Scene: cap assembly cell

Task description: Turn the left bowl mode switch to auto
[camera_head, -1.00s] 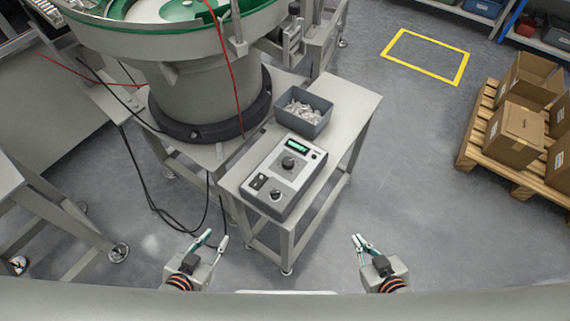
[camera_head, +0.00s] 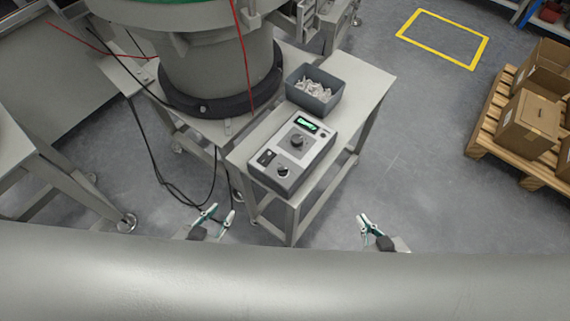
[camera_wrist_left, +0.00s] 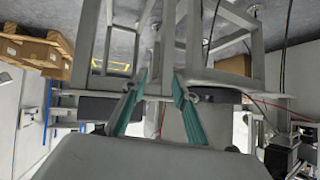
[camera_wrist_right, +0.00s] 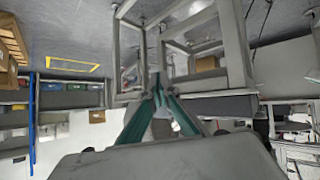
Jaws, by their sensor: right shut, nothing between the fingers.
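The control box (camera_head: 292,150) sits on a small grey table, with a green display, a large dark knob (camera_head: 297,140) in the middle and a smaller round switch (camera_head: 283,171) near its front corner. A dark square rocker (camera_head: 266,157) is beside the smaller switch. Labels are too small to read. My left gripper (camera_head: 219,214) is open and empty, short of the table's front left leg. It also shows in the left wrist view (camera_wrist_left: 158,84). My right gripper (camera_head: 362,221) is shut and empty, to the right of the table. Its tips meet in the right wrist view (camera_wrist_right: 158,82).
A grey bin (camera_head: 314,90) of small pale parts stands behind the box on the table (camera_head: 352,84). The bowl feeder (camera_head: 220,70) stands to the left, with cables hanging below. Cartons on a pallet (camera_head: 497,135) are at the right. Floor right of the table is clear.

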